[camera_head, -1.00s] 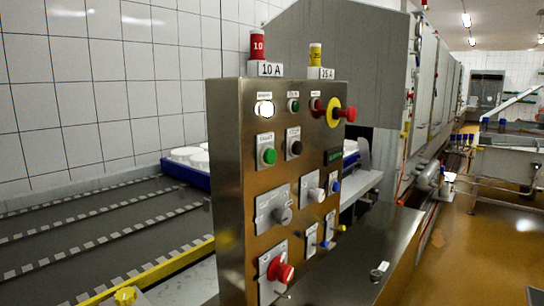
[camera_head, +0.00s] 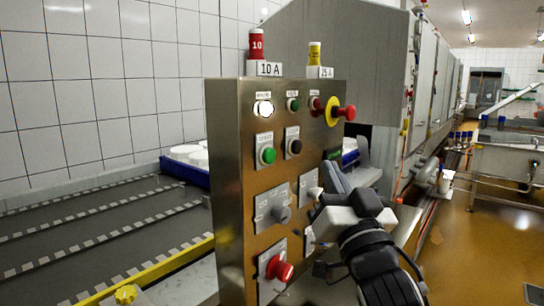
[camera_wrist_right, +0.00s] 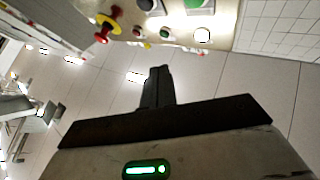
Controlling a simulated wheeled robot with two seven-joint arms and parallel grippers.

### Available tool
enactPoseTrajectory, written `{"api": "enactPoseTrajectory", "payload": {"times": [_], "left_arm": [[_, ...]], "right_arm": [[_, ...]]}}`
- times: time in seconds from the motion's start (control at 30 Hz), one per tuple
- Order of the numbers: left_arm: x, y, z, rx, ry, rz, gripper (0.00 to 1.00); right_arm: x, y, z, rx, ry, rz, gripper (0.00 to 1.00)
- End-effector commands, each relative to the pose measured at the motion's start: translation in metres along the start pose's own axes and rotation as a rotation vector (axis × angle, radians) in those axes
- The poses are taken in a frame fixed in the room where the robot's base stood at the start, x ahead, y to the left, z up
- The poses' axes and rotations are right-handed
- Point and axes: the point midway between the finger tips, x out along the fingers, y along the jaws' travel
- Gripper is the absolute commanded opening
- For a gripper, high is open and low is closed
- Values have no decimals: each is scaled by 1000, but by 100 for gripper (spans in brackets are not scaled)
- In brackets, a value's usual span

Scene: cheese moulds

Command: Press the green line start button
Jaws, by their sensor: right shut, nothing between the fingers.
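The steel control panel (camera_head: 228,190) stands in the middle of the head view. A large green button (camera_head: 268,155) sits on a square plate in its second row, left of a black button (camera_head: 294,147). A smaller green button (camera_head: 293,105) is in the top row. The labels are too small to read. The large green button also shows at the top edge of the wrist view (camera_wrist_right: 195,3). My right gripper (camera_head: 332,174) is shut and empty, in front of the panel's right side, lower than and right of the large green button. It covers some lower controls. My left gripper is out of view.
A red knob on a yellow disc (camera_head: 340,112) projects at the panel's upper right. A white lit button (camera_head: 263,109) is above the large green one. A conveyor (camera_head: 100,225) runs left of the panel.

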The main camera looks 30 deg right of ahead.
Motion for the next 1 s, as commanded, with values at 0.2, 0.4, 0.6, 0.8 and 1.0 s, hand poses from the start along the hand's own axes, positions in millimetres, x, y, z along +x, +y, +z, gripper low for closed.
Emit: {"api": "enactPoseTrajectory", "payload": {"times": [0.2, 0.4, 0.6, 0.8, 1.0], "left_arm": [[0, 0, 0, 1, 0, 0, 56], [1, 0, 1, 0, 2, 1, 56], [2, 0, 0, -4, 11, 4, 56], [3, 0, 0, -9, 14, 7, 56], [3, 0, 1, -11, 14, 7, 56]], "right_arm": [[3, -2, 3, 1, -2, 0, 0], [17, -12, 14, 2, -2, -1, 0], [37, -27, 29, 2, -2, -1, 0], [53, -39, 41, 2, -2, 0, 0], [60, -44, 46, 0, -3, -1, 0]]}}
